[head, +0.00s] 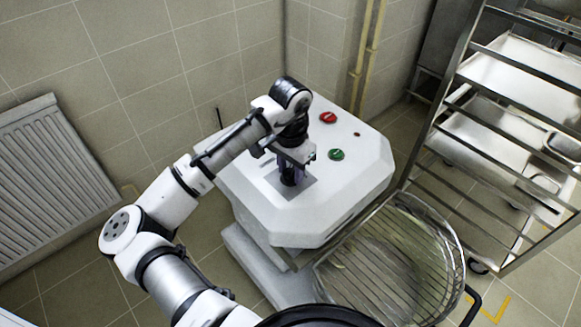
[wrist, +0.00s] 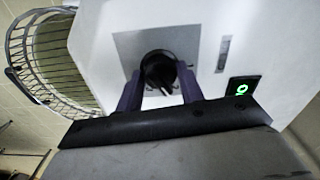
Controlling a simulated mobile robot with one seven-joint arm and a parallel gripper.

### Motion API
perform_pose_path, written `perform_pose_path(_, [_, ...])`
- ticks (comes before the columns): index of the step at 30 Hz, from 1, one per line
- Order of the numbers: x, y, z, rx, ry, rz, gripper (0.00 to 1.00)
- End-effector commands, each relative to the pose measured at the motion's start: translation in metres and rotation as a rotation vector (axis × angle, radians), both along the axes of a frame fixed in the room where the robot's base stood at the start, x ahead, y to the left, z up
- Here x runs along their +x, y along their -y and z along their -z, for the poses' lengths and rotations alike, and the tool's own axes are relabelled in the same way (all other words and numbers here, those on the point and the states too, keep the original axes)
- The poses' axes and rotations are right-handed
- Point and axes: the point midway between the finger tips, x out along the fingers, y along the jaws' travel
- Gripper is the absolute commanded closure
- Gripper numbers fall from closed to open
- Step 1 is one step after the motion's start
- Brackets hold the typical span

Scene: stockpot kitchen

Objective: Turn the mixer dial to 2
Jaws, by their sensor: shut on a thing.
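The mixer (head: 335,200) is a white machine with a grey dial plate on its sloping top. In the wrist view its black round dial (wrist: 159,70) sits on the grey plate (wrist: 128,45), with a pale pointer mark toward the lower edge of the picture. My gripper (wrist: 160,85) has one finger on each side of the dial and is shut on it. In the head view my gripper (head: 290,175) comes down on the plate and mostly hides the dial. The numbers around the dial cannot be read.
A red button (head: 328,117) and a green button (head: 336,154) are on the mixer top. The wire-guarded bowl (head: 400,255) is at the mixer's front. A metal rack (head: 450,120) stands right, a radiator (head: 50,160) left.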

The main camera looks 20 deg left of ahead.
Motion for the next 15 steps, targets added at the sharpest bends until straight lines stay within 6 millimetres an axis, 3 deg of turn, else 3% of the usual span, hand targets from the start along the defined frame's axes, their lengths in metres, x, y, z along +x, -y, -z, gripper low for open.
perform_pose_path(10, [-0.0002, 0.0001, 0.0001, -0.001, 0.0, 0.002, 0.85])
perform_pose_path(11, [-0.0002, 0.0001, 0.0001, -0.001, 0.0, 0.002, 0.6])
perform_pose_path(15, [-0.0002, 0.0001, 0.0001, -0.001, 0.0, 0.001, 0.42])
